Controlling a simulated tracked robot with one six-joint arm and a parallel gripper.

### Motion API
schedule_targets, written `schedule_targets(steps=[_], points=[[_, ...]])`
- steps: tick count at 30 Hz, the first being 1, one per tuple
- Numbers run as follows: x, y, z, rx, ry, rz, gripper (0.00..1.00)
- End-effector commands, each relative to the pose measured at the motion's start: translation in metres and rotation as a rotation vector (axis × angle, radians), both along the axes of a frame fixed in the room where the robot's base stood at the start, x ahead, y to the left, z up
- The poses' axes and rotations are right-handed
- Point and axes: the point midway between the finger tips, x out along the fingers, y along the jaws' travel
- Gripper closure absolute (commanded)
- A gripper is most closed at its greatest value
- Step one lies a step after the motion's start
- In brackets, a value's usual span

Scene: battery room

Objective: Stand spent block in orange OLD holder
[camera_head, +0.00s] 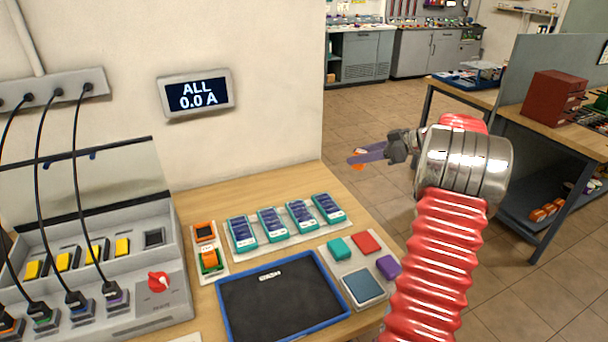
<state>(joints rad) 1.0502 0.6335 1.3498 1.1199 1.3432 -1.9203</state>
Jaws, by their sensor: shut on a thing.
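The orange-framed holder (205,231) lies on a pale plate on the bench, and its middle looks dark. I cannot read a label on it. Just in front of it is a green-framed holder (210,264) with an orange block (209,256) standing in it. My gripper (362,157) is raised to the right of the bench, far from both holders, and points left. It is shut on a small orange thing (358,166), with purple-grey parts around it. The thing is mostly hidden and too small to tell whether it is the spent block.
Several teal-and-blue packs (271,224) lie in a row. A blue-rimmed black tray (227,321) and a plate with coloured blocks (348,265) are in front. At left, a grey unit (157,306) holds yellow blocks, a dark slot and cabled plugs. The wall display (196,94) reads "ALL 0.0 A".

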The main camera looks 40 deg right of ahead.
Motion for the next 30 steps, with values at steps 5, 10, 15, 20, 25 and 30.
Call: schedule_targets(steps=[5,10,15,20,25,30], points=[[0.011,0.012,-0.001,0.000,0.000,0.024,0.87],[0.038,0.046,-0.006,0.000,0.000,0.085,0.87],[0.072,0.094,-0.016,0.002,0.001,0.170,0.87],[0.099,0.141,-0.026,0.001,0.002,0.253,0.87],[0.123,0.194,-0.037,0.001,0.000,0.346,0.87],[0.143,0.249,-0.048,0.002,0.002,0.443,0.87]])
